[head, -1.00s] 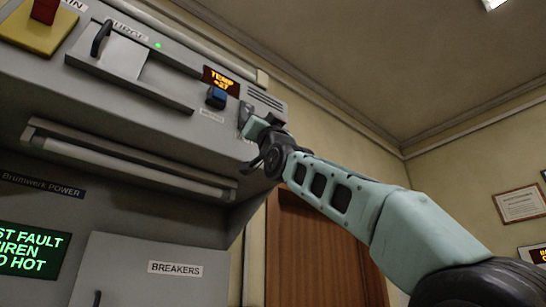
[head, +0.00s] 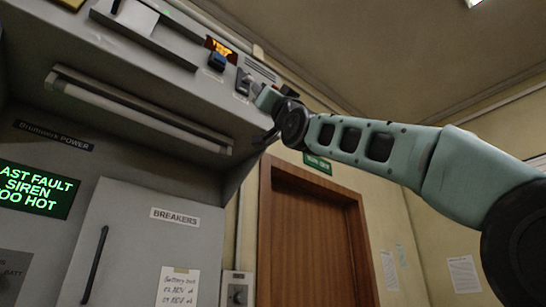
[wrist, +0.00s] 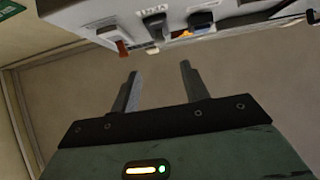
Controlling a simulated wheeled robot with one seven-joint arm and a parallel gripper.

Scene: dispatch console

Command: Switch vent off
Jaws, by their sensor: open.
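The vent switch (wrist: 153,25) is a dark rocker or lever on the console's upper panel, under an upside-down label that seems to read VENT in the wrist view. In the head view it appears to be the dark switch (head: 243,82) right of the blue switch, close to my gripper. My gripper (wrist: 160,72) is open and empty in the wrist view. Its two fingers point toward the panel, with the vent switch beyond the gap, apart from them. In the head view my gripper (head: 266,100) is at the panel's right end, its fingertips mostly hidden. The switch's position is unclear.
A blue switch (head: 217,62) sits below the orange display (head: 220,46). A red-tipped switch (wrist: 122,47) is on the vent switch's other side. A long rail (head: 140,110) runs under the panel, above the breakers cabinet (head: 150,245). A wooden door (head: 310,240) stands behind.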

